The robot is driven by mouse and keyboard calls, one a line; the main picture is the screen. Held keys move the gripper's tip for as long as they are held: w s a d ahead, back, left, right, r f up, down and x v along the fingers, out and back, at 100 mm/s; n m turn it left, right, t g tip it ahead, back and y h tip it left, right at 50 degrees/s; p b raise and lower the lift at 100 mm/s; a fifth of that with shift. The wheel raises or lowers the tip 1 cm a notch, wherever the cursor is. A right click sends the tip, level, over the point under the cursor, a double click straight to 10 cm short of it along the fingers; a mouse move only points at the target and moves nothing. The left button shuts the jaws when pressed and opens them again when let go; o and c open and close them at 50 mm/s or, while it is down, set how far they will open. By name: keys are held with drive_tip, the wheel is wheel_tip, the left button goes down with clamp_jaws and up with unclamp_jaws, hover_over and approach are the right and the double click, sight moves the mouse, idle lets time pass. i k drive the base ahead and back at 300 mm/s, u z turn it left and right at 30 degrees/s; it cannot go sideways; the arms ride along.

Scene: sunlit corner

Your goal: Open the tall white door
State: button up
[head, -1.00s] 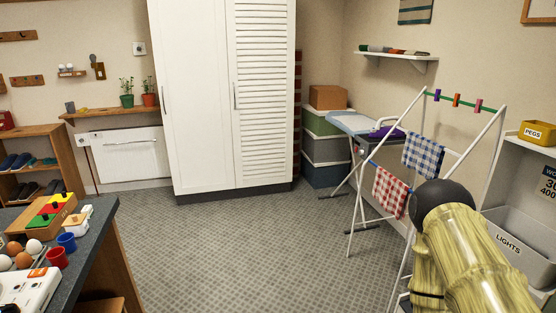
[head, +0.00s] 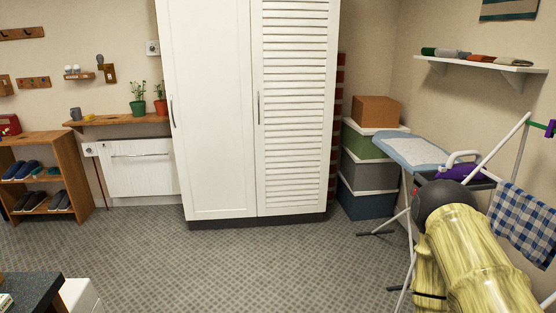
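The tall white cabinet stands straight ahead against the back wall. Its left door (head: 209,115) is a plain panel with a dark vertical handle (head: 172,112) near its left edge. Its right door (head: 295,120) is slatted, with a handle (head: 258,107) near its left edge. Both doors look shut. Part of my arm, yellow-green with a dark rounded joint, fills the lower right of the head view. My gripper is outside the view.
A drying rack (head: 499,150) and an ironing board (head: 415,150) with a purple iron stand at right. Stacked boxes (head: 366,170) stand beside the cabinet. A dark counter corner (head: 30,290) juts in at lower left. The carpet (head: 240,265) before the cabinet is clear.

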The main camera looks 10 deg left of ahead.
sight(206, 49)
drive_tip(key=u, duration=0.3)
drive_tip(key=i, duration=1.65)
drive_tip(key=u, duration=0.85)
drive_tip(key=i, duration=2)
drive_tip(key=u, duration=0.45)
